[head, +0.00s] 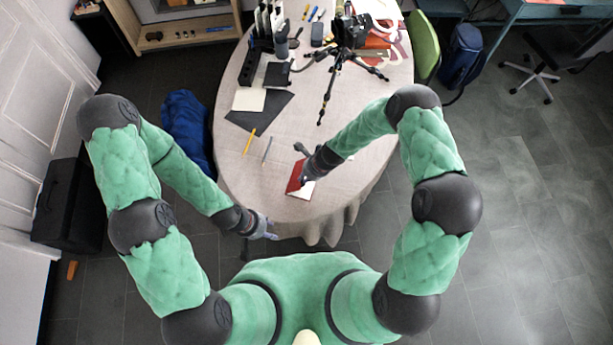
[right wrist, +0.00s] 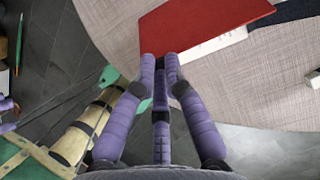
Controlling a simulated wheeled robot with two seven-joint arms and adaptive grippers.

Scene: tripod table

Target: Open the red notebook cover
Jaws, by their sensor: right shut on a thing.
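The red notebook (head: 295,177) lies near the front edge of the oval table, and it also shows in the right wrist view (right wrist: 205,24). White pages (right wrist: 218,48) show as a wedge beside the red cover, which looks a little raised at that side. My right gripper (right wrist: 161,60) is shut on the near corner of the cover; in the head view its hand (head: 307,174) partly hides the notebook. My left gripper (head: 271,231) hangs low near the table's front left edge, apart from the notebook; its fingers are too small to judge.
A yellow pencil (head: 249,140) and a grey pen (head: 267,150) lie left of the notebook. A black sheet (head: 260,112) lies farther back. A small tripod (head: 340,72) stands toward the table's back right. The tabletop (head: 240,180) left of the notebook is clear.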

